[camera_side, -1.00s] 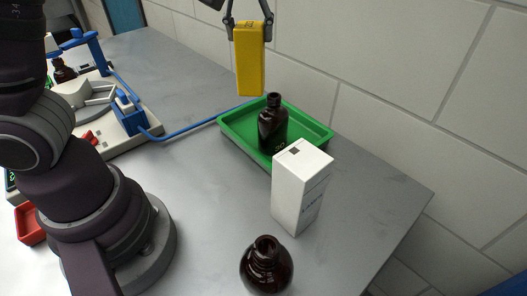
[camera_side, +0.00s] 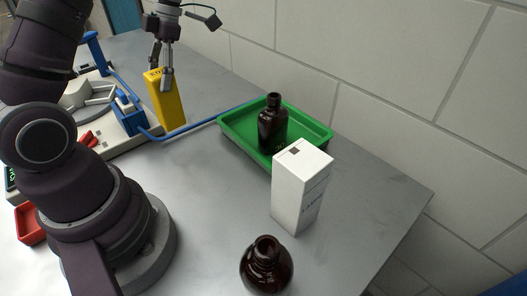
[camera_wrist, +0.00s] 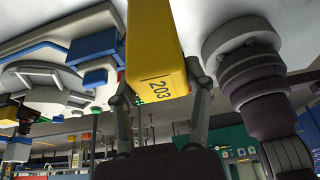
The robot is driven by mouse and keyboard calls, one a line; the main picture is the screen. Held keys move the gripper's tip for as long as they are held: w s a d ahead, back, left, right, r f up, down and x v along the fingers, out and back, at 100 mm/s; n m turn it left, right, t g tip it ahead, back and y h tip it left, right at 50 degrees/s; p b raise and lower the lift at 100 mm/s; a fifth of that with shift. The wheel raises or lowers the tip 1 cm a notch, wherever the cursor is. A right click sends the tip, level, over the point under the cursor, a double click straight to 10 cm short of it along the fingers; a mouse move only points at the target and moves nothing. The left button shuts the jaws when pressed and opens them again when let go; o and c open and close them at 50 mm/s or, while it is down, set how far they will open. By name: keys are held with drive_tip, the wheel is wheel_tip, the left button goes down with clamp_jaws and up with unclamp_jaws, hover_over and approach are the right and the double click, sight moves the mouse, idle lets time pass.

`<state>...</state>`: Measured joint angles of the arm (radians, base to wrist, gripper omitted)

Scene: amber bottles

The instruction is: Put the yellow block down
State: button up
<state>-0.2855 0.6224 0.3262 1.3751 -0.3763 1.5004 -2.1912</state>
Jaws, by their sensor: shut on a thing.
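The yellow block (camera_side: 169,106) is a tall upright bar, slightly tilted in the side view. My gripper (camera_side: 160,83) is shut on its upper end. The block hangs left of the green tray, close to the blue tube and the lab device; I cannot tell whether its lower end touches the table. In the wrist view the yellow block (camera_wrist: 153,45) fills the top middle, with "203" on its end face, between the two fingers of my gripper (camera_wrist: 165,100).
A green tray (camera_side: 318,130) holds a dark amber bottle (camera_side: 272,127). A white box (camera_side: 300,190) stands in front of it, and another amber bottle (camera_side: 266,268) is nearer. A blue tube (camera_side: 190,127) runs from the device (camera_side: 108,148) to the tray. Grey table between is clear.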

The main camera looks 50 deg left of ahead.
sight(168, 105)
wheel_tip(168, 105, down, 6)
drive_tip(key=shift+f, duration=0.1)
drive_tip(key=shift+f, duration=0.1)
drive_tip(key=o, duration=1.2)
drive_tip(key=shift+o, duration=0.2)
